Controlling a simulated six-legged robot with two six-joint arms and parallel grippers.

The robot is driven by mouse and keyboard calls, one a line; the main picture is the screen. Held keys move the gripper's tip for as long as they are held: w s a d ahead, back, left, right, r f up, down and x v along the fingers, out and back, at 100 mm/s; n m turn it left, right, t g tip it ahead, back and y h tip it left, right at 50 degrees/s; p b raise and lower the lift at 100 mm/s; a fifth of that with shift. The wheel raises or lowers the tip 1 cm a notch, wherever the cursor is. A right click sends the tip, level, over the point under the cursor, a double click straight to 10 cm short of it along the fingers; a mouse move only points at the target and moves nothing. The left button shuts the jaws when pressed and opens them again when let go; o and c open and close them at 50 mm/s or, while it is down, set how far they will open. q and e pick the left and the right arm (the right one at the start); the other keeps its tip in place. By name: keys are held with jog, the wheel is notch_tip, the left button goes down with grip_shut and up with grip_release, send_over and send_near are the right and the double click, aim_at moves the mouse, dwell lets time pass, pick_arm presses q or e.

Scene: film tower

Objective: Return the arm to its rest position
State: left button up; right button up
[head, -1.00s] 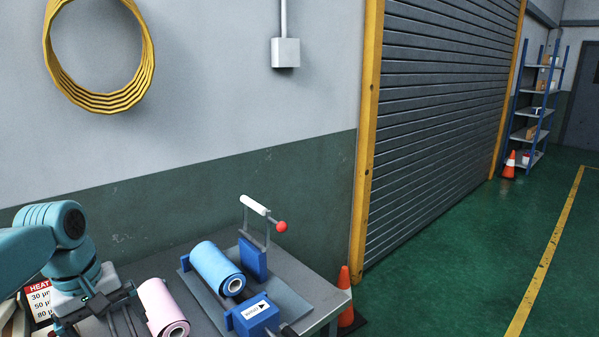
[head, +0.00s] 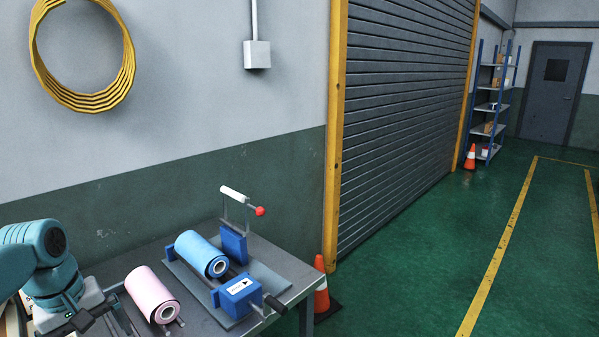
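My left arm comes in at the lower left of the head view, with its teal wrist bent downward. Its gripper (head: 92,312) is over the left part of the grey table (head: 290,286), left of a pink film roll (head: 150,293). The fingertips are cut off or hard to make out at the lower edge, so I cannot tell whether it is open or shut. I see nothing held in it. A blue film roll (head: 200,252) lies on the blue-ended stand (head: 240,293), clear of the gripper. My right gripper is not in view.
A lever with a white grip and a red knob (head: 259,211) rises behind the blue roll. An orange cone (head: 321,289) stands by the table's right end. A shutter door (head: 405,110) and open green floor (head: 410,265) lie to the right.

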pick_arm(q)
jog(key=w+d+f+m+h, duration=0.1)
jog(key=w+d+f+m, duration=0.1)
jog(key=d+f, duration=0.65)
jog(key=w+d+f+m+h, duration=0.15)
jog(key=d+f, duration=0.25)
jog(key=f, duration=1)
jog(key=s+d+f+m, duration=0.2)
jog(key=s+d+f, duration=0.5)
jog(key=s+f, duration=0.1)
jog(key=s+d+f+m, duration=0.2)
jog(key=s+d+f, duration=0.4)
jog(key=s+f, duration=0.2)
jog(key=s, duration=0.2)
jog(key=shift+s+d+f+g, duration=0.3)
jog(key=shift+s+d+g, duration=0.1)
